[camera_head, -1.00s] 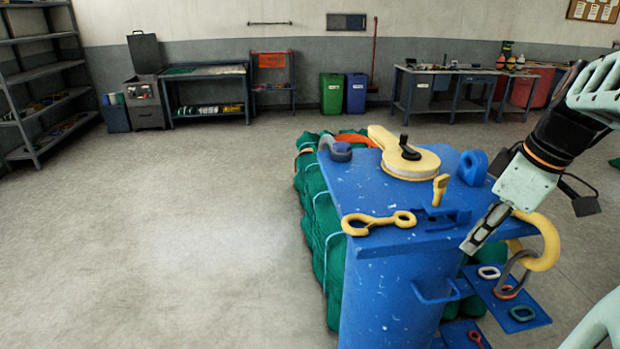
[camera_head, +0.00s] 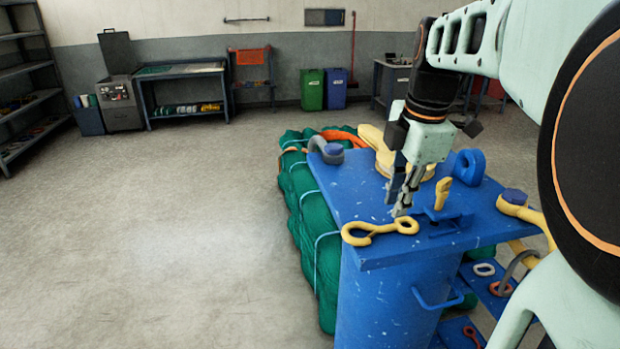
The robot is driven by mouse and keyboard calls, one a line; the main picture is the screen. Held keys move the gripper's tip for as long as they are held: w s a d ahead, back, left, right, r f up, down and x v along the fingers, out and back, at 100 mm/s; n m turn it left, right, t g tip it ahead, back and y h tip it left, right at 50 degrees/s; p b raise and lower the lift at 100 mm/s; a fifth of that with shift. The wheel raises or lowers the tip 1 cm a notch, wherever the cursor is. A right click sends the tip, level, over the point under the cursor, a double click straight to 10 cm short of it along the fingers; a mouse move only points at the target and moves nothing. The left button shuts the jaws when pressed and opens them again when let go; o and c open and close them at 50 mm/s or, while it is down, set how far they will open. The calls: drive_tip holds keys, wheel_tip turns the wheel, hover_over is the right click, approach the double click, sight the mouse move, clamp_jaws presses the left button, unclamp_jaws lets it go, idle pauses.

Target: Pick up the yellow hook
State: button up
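The yellow hook (camera_head: 362,237) lies flat on the blue table top near its front edge, with its open hook end at the left and its round eye at the right. My gripper (camera_head: 397,208) points down just above the eye end of the hook. Its two fingers show apart, one partly behind the other, with nothing held between them. I cannot tell whether a fingertip touches the hook. A larger yellow shackle (camera_head: 525,212) with a blue pin sits at the table's right edge, partly hidden by my arm.
The floor further left is clear.

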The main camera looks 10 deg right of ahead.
sight(389, 226)
drive_tip(key=shift+w+f+p, duration=0.15)
drive_tip(key=shift+w+f, duration=0.05)
drive_tip(key=shift+f, duration=0.75)
drive_tip(key=shift+w+f+p, duration=0.2)
drive_tip(key=shift+f, duration=0.8)
drive_tip(key=shift+w+f+p, duration=0.15)
drive_tip(key=shift+w+f, duration=0.05)
drive_tip(key=shift+f, duration=0.75)
clamp_jaws()
